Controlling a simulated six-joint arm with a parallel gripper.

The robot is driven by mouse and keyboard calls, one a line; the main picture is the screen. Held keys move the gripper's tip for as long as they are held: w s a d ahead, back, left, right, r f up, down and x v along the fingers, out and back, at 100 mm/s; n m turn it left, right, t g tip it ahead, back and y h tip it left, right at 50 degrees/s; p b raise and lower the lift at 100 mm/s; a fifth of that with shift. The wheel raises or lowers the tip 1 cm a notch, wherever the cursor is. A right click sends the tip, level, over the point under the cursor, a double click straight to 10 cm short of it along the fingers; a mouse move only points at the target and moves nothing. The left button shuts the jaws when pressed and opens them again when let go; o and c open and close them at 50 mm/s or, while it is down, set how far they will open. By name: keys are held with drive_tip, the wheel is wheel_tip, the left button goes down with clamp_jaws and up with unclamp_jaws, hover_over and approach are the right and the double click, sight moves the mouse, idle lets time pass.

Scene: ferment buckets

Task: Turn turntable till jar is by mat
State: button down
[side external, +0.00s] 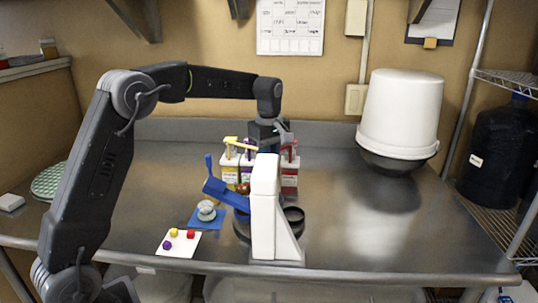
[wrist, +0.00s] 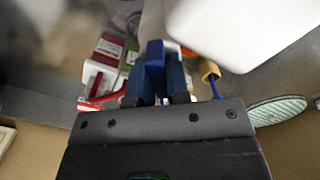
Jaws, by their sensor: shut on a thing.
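The turntable (side external: 293,218) is a dark round thing on the steel counter, mostly hidden behind a white upright. A brown rounded thing (side external: 243,188), perhaps the jar, shows partly behind a blue lever. A small blue mat (side external: 194,222) lies left of the turntable with a pale grey rounded object on it. My gripper (side external: 277,139) is low over the turntable area, its tips partly hidden in the side view. In the wrist view my gripper (wrist: 154,75) is shut on a blue piece (wrist: 154,53); what this belongs to is unclear.
The white upright (side external: 265,210) with its blue lever (side external: 226,194) stands in front. Cartons (side external: 289,172) with coloured tops stand close behind. A white card (side external: 178,252) with coloured pieces lies front left. A large white bucket (side external: 402,110) stands back right; the right counter is clear.

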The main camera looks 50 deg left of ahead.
drive_tip(key=shift+n, duration=0.5)
idle(0.3)
drive_tip(key=c, duration=1.1)
unclamp_jaws()
wheel_tip(320, 180, up, 14)
